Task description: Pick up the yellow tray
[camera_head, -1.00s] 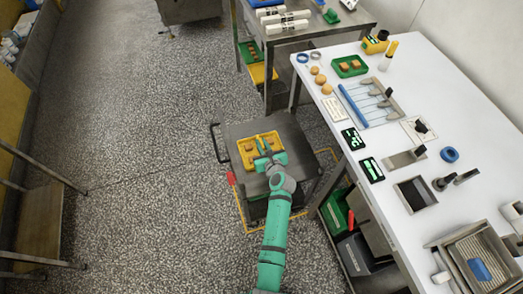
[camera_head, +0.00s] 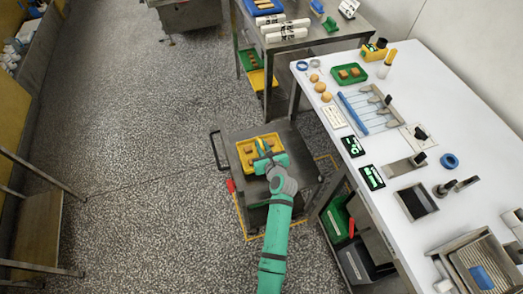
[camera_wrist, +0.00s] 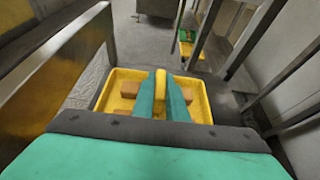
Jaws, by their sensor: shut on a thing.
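The yellow tray (camera_head: 240,153) is at the cart in the middle of the head view. It holds brown blocks. In the wrist view the tray (camera_wrist: 205,105) spreads out beyond my fingers, with a brown block on each side. My gripper (camera_head: 262,148) reaches over the tray from the near side. In the wrist view its two green fingers (camera_wrist: 165,90) are closed on the raised yellow bar in the tray's middle. The tray looks about level. I cannot tell whether it rests on the cart top or hangs slightly above it. My gripper hides its near part.
The grey cart (camera_head: 227,138) has a handle at its left. A long white table (camera_head: 440,120) with tools stands close on the right. A grey table (camera_head: 345,28) is behind. Another yellow tray (camera_head: 257,80) sits beneath it. Open floor lies to the left.

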